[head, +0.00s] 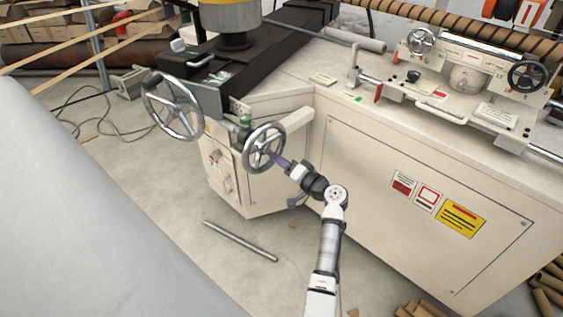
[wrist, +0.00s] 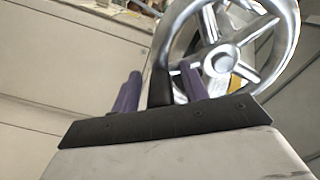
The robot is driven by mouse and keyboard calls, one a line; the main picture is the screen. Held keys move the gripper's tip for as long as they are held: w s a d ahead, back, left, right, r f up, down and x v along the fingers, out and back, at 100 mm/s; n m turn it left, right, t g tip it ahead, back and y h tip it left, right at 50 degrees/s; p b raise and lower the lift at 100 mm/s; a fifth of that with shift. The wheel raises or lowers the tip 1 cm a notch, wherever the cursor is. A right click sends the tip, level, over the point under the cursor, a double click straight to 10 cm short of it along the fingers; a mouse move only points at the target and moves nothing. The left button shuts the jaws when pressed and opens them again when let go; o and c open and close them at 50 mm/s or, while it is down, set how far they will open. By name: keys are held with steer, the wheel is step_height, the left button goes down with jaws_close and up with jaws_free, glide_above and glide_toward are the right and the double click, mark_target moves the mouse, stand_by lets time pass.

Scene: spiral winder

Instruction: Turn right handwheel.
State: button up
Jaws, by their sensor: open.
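The right handwheel (head: 264,147) of the front pair is a silver spoked wheel on the front of the cream machine. It fills the upper right of the wrist view (wrist: 221,62). My gripper (head: 280,160) is at the lower right of its rim. In the wrist view my gripper (wrist: 160,74) is open, with a purple finger on either side of a dark upright handle (wrist: 160,60) beside the rim. I cannot tell whether a finger touches the handle. In the head view my gripper hides this handle.
A similar left handwheel (head: 173,106) with a black knob is close by. A cream beam (head: 287,126) runs behind the right wheel, and a cabinet wall (head: 370,180) stands right of my gripper. A metal bar (head: 240,242) lies on the floor; a grey roll (head: 80,210) fills the lower left.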

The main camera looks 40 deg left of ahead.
steer(key=shift+f, duration=0.1)
jaws_close()
steer(key=shift+w+f+b, duration=0.1)
steer(key=shift+b, duration=0.35)
